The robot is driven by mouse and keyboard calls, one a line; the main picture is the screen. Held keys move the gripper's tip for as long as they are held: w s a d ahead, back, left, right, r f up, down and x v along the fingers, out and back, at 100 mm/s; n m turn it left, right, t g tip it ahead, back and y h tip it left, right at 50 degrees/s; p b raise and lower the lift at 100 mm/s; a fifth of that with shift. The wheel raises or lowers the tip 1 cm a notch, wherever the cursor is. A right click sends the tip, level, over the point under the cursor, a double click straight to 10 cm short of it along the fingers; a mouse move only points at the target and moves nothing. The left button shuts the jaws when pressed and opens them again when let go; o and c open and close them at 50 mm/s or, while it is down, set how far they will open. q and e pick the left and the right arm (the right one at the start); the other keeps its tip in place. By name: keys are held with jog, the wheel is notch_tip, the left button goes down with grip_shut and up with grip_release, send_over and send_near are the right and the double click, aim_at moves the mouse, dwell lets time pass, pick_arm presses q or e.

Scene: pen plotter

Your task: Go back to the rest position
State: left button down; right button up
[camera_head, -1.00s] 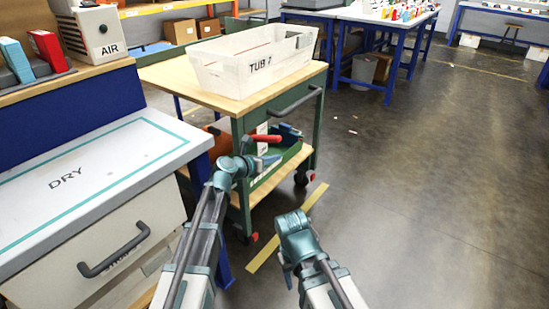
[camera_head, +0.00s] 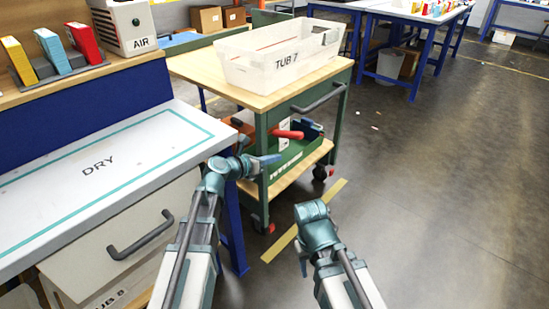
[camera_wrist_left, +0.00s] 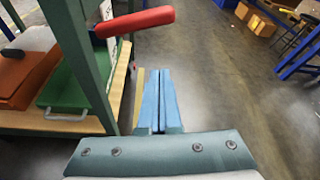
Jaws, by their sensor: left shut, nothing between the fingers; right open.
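My left gripper (camera_head: 266,161) is at the end of the arm that comes in from the lower left. Its blue fingers lie close together and empty; in the left wrist view the left gripper (camera_wrist_left: 159,100) points away over the floor beside the cart's leg. My right gripper (camera_head: 312,212) is lower and further right, over the floor. It is open, though its fingers are hard to make out. Neither gripper holds anything.
A green cart (camera_head: 262,150) with a wooden top carries the white tub (camera_head: 285,62) marked TUB 7. A bench marked DRY (camera_head: 100,165) with a drawer stands at left. A red handle (camera_wrist_left: 135,22) is close to my left fingers. Open floor (camera_head: 440,200) lies right.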

pick_arm(q)
jog(key=s+d+f+m+g+y, duration=0.1)
jog(key=s+d+f+m+g, duration=0.35)
jog(key=s+m, duration=0.35)
jog(key=s+d+f+m+g+y, duration=0.25)
jog(key=s+f+m, duration=0.35)
jog(key=m, duration=0.3)
jog(key=s+a+f+m+g+y, duration=0.2)
jog(key=s+a+m+y, duration=0.1)
jog(key=s+m, duration=0.5)
jog(key=s+a+f+m+g+y, duration=0.2)
jog(key=s+m+y, duration=0.3)
jog(key=m, duration=0.4)
notch_tip(320, 180, up, 37)
jog(key=s+h+p, duration=0.1)
jog(key=p, duration=3.6)
jog(key=shift+s+a, duration=0.15)
jog(key=shift+a, duration=0.1)
